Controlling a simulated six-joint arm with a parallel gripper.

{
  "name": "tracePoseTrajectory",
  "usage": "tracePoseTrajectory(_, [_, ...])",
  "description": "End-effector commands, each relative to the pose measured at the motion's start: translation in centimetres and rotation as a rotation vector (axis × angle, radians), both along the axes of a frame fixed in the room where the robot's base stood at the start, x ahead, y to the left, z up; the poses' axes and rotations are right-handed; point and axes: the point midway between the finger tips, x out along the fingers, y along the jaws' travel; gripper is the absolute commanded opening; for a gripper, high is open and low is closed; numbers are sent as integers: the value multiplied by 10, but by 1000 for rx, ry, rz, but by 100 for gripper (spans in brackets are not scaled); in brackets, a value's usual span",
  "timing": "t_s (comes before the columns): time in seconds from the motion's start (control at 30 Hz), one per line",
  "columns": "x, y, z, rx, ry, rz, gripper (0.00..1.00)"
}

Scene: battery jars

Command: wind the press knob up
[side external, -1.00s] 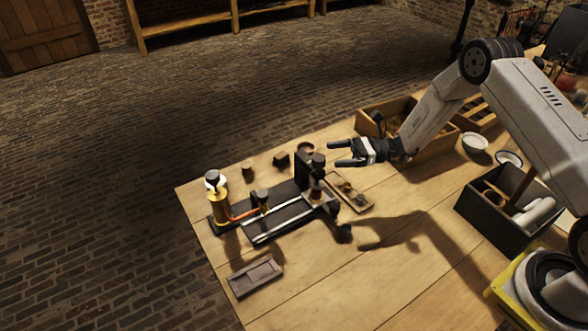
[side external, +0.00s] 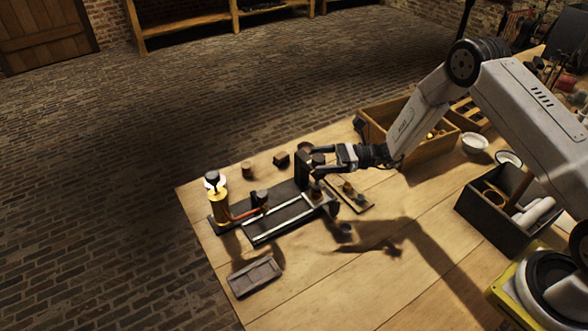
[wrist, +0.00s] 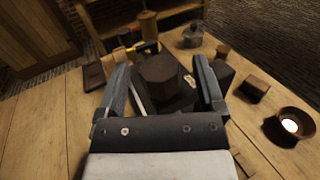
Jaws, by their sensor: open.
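The press knob is a dark faceted knob on top of the press post. In the wrist view the knob (wrist: 160,72) sits between my two fingers, with a gap on each side. My gripper (wrist: 161,64) is open around it and empty. In the side view my gripper (side external: 316,160) is level, its fingers reaching left to the head of the press (side external: 303,170). The knob is mostly hidden there by the fingers. The press stands on a dark base with pale rails (side external: 275,221). I cannot tell whether a finger touches the knob.
A brass jar (side external: 219,207) with an orange lead stands at the rig's left end. Small dark blocks (side external: 281,159) sit behind the press. A small wooden tray (side external: 358,203) lies right of it. A dark wooden plate (side external: 255,277) lies in front. Wooden (side external: 440,149) and dark crates (side external: 480,218) stand right.

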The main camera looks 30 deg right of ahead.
Motion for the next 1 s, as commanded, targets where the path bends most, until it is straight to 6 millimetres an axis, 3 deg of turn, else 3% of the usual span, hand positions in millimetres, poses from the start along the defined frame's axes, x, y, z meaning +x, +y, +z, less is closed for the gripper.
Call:
tracePoseTrajectory(0.23, [10,21,0,0,2,1,87])
tracePoseTrajectory(0.6, [12,24,0,0,1,0,87])
tracePoseTrajectory(0.67, [12,24,0,0,1,0,71])
tracePoseTrajectory(0.8, [12,24,0,0,1,0,27])
tracePoseTrajectory(0.9, [12,24,0,0,1,0,0])
tracePoseTrajectory(1.0, [12,24,0,0,1,2,0])
